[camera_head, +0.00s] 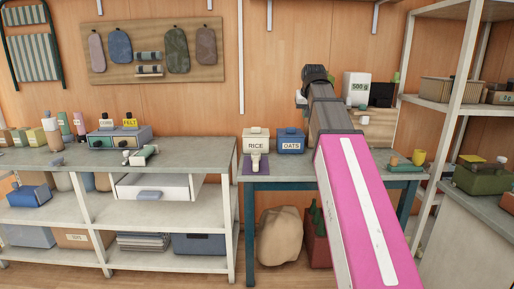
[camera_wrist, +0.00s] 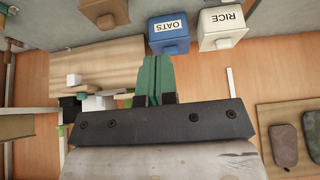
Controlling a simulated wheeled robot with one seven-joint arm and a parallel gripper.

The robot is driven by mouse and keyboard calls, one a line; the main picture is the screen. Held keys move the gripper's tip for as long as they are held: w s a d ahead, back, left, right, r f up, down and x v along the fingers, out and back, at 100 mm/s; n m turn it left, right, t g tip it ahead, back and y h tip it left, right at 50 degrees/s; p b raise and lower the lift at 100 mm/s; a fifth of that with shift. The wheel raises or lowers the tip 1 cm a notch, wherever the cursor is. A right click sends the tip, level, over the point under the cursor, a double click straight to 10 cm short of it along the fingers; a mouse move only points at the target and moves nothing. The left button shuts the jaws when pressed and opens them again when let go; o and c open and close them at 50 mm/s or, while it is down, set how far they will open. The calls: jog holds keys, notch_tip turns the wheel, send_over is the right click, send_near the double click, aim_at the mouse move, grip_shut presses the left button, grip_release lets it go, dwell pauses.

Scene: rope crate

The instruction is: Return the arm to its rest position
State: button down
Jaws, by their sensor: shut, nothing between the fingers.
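My arm with its pink link reaches up and forward through the right half of the head view, over the teal-legged table (camera_head: 290,184). In the wrist view my gripper (camera_wrist: 157,62) shows two green fingers pressed together, with nothing between them. In the head view the fingers are hidden behind the dark wrist end. In the wrist view, which is upside down, the fingers point toward the blue OATS box (camera_wrist: 169,35) and the white RICE box (camera_wrist: 222,26), with no contact that I can see.
The RICE box (camera_head: 256,140) and OATS box (camera_head: 290,141) stand on the table left of my arm. A scale marked 500 g (camera_head: 356,87) is behind and right of it. Shelving (camera_head: 476,117) stands at the right, a long bench (camera_head: 180,154) at the left.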

notch_tip(320, 180, down, 18)
jog(key=s+g, duration=0.2)
jog(key=s+f+g, duration=0.1)
jog(key=s+f, duration=0.5)
jog(key=f, duration=0.5)
jog(key=s+f+g, duration=0.1)
jog(key=s+f, duration=0.5)
jog(key=f, duration=0.5)
jog(key=s+f+g, duration=0.2)
jog(key=s+f, duration=0.4)
jog(key=f, duration=0.6)
jog(key=shift+s+a, duration=0.15)
jog(key=shift+a, duration=0.05)
